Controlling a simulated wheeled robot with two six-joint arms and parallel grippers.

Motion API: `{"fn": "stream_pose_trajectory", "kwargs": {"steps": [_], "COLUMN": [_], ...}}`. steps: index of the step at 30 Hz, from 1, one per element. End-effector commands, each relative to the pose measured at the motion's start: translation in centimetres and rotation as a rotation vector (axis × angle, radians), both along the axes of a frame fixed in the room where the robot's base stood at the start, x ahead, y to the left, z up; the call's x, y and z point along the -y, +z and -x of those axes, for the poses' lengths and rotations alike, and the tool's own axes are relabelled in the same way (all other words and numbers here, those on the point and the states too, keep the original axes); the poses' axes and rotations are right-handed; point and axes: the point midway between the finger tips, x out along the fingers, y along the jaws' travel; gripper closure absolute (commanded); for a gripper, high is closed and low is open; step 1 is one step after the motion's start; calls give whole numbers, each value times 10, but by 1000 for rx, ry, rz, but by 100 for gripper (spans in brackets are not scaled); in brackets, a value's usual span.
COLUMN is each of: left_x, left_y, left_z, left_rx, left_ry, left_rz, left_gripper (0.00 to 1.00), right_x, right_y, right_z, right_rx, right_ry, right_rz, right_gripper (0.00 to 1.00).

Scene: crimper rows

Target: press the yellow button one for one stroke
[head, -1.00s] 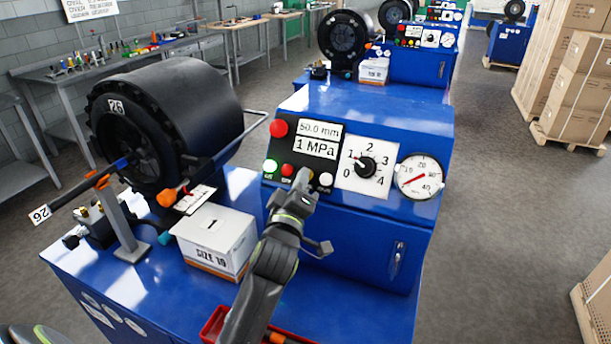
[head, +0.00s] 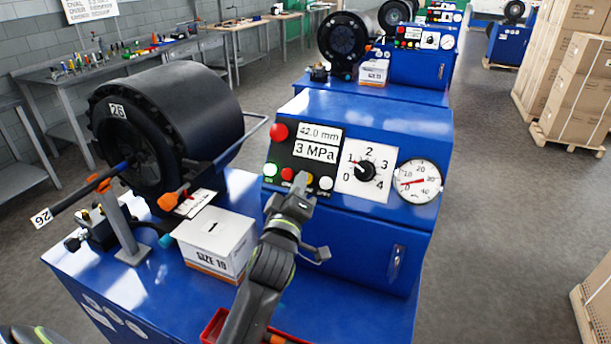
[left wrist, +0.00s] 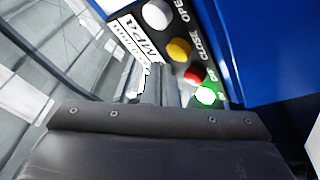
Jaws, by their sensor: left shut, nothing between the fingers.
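The yellow button (left wrist: 179,49) sits in a row on the black panel, between a white button (left wrist: 157,14) and a red button (left wrist: 195,75). In the head view its yellow edge shows just above my left gripper (head: 301,181), whose arm rises from the bottom. The left gripper is shut and empty, with its tips close in front of the button; I cannot tell whether they touch it. The panel's display (head: 317,143) reads 42.0 mm and 3 MPa. The machine carries a white box (head: 215,243) marked 1. My right gripper is not in view.
A green lamp button (head: 270,170) is at the row's left end, and a large red button (head: 278,131) is above. A dial (head: 366,170) and a gauge (head: 417,182) are to the right. A black crimper head (head: 165,125) stands left.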

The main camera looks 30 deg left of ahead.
Motion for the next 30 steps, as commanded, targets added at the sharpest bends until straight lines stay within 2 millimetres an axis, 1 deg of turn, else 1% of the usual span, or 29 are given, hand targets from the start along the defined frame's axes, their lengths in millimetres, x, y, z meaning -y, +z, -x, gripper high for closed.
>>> {"fn": "stream_pose_trajectory", "kwargs": {"steps": [8,11,21,25,30], "left_x": [0,1,2,2,2], "left_y": [1,7,25,29,28], "left_z": [1,6,34,41,42], "left_rx": [0,1,-1,1,1], "left_ry": [0,-1,-1,-1,-1], "left_rz": [1,3,3,1,0], "left_gripper": [100,100,100,100,100], "right_x": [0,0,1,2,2], "right_y": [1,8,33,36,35], "right_z": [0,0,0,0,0], "right_rx": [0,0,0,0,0], "right_ry": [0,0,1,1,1], "right_rz": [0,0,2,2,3], "right_gripper": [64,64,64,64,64]}}
